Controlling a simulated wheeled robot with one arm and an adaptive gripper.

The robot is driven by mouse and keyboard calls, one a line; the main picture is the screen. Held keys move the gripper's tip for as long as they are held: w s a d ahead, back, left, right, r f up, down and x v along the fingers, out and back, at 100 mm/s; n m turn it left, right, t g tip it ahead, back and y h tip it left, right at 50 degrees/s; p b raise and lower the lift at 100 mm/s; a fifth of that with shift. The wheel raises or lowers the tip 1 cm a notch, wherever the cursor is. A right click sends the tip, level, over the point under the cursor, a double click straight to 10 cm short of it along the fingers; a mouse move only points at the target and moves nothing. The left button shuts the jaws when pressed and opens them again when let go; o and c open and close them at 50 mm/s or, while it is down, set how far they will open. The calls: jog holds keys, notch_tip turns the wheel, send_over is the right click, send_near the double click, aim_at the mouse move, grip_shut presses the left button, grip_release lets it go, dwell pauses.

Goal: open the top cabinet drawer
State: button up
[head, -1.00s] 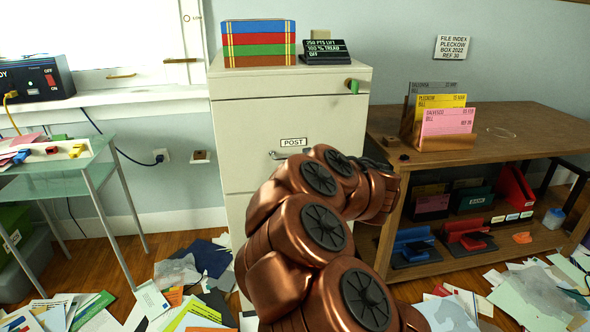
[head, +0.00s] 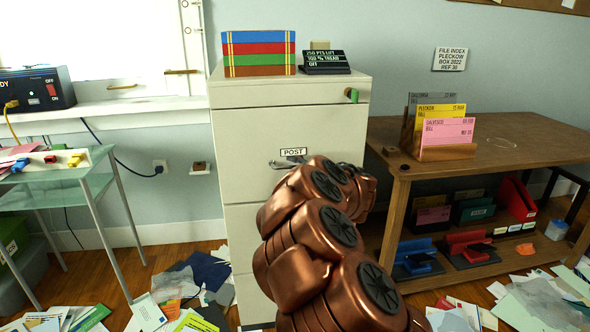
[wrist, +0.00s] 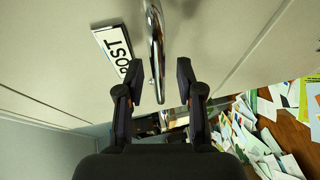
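The cream cabinet (head: 237,160) stands in the middle of the head view. Its upper drawer front (head: 250,130) looks shut and carries a POST label (head: 293,152). The metal handle (head: 284,164) is just below the label, partly hidden by my copper arm. In the wrist view the shiny handle (wrist: 156,40) runs down toward the space between my fingertips, with the POST label (wrist: 117,47) to its left. My gripper (wrist: 158,72) is open, one finger on each side of the handle's near end. I cannot tell whether they touch. In the head view my arm hides the gripper.
Striped books (head: 258,55) and a black sign (head: 325,62) sit on the cabinet. A green knob (head: 352,94) is at its upper right. A wooden table (head: 520,140) stands right, a glass table (head: 85,185) left. Papers (head: 185,290) litter the floor.

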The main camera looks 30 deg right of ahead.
grip_shut()
dwell(0.3)
dwell(0.5)
